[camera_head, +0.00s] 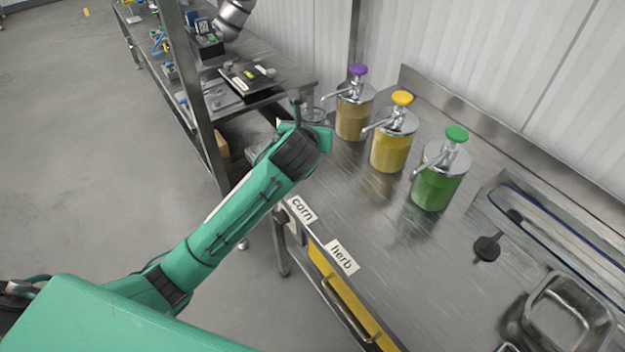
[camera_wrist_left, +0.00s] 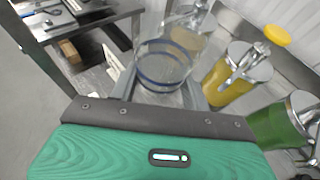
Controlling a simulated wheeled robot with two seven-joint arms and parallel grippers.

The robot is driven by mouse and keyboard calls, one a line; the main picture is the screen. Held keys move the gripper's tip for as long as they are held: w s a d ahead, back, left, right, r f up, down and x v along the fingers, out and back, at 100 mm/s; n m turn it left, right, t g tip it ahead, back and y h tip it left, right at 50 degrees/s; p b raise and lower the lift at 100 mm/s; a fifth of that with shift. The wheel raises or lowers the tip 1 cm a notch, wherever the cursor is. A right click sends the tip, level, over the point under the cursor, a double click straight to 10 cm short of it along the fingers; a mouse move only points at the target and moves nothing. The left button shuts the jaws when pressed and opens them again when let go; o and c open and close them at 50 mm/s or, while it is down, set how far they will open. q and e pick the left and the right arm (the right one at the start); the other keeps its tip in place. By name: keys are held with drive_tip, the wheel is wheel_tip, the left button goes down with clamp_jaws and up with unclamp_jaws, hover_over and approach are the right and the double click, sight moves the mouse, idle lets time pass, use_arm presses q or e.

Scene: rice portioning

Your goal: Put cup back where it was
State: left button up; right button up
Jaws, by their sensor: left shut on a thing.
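A clear cup with blue bands (camera_wrist_left: 163,66) is between the fingers of my left gripper (camera_wrist_left: 160,88) in the left wrist view. The gripper is shut on the cup. In the head view, my green left wrist hides most of the gripper, and only part of the cup (camera_head: 315,115) shows beyond it. The cup is at the left end of the steel counter (camera_head: 335,205), left of the purple-topped dispenser (camera_head: 353,110). I cannot tell whether its base touches the counter. My right gripper is not in view.
A yellow-topped dispenser (camera_head: 392,150) and a green-topped dispenser (camera_head: 437,185) stand to the right. Labels for corn (camera_head: 301,209) and herb (camera_head: 342,257) are on the counter's front edge. A metal pan (camera_head: 562,318) is at lower right. The front middle of the counter is clear.

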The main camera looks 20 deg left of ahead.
sight(312, 187)
use_arm(q)
wheel_tip(312, 187, down, 19)
drive_tip(key=shift+f+p, duration=0.15)
drive_tip(key=shift+p, duration=0.5)
drive_tip(key=shift+f, duration=0.1)
drive_tip(key=o, duration=1.1)
drive_tip(key=shift+s, duration=0.15)
drive_tip(key=b+v, duration=0.1)
drive_tip(key=v, duration=1.1)
drive_tip(key=shift+r, duration=0.2)
